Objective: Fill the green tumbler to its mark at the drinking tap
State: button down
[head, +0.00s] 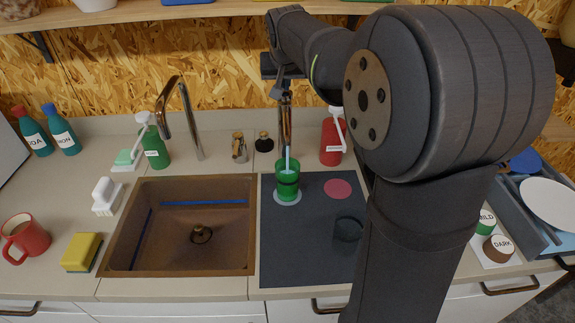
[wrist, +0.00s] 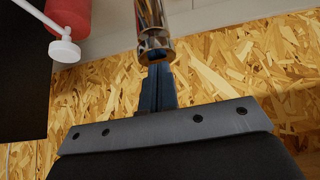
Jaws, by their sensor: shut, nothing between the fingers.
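The green tumbler (head: 288,187) stands upright on a pale round spot (head: 289,202) on the dark mat. The shiny drinking tap (head: 286,122) is directly above it. A pale blue stream (head: 288,155) runs from the tap into the tumbler. The level inside and the mark are too small to tell. My gripper (head: 283,85) is at the top of the tap. In the wrist view my gripper (wrist: 158,72) has its fingers shut and empty, close to the shiny tap (wrist: 153,25). I cannot tell whether they touch it.
The dark mat (head: 310,252) also has a pink spot (head: 338,189) and a dark round thing (head: 348,229). The sink (head: 180,260) with a tall faucet (head: 188,120) is left. A red bottle (head: 331,143) stands close right of the tap. My arm hides the counter's right part.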

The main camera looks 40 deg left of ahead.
notch_tip(320, 180, up, 5)
jog(key=shift+r, duration=0.15)
dwell(0.4)
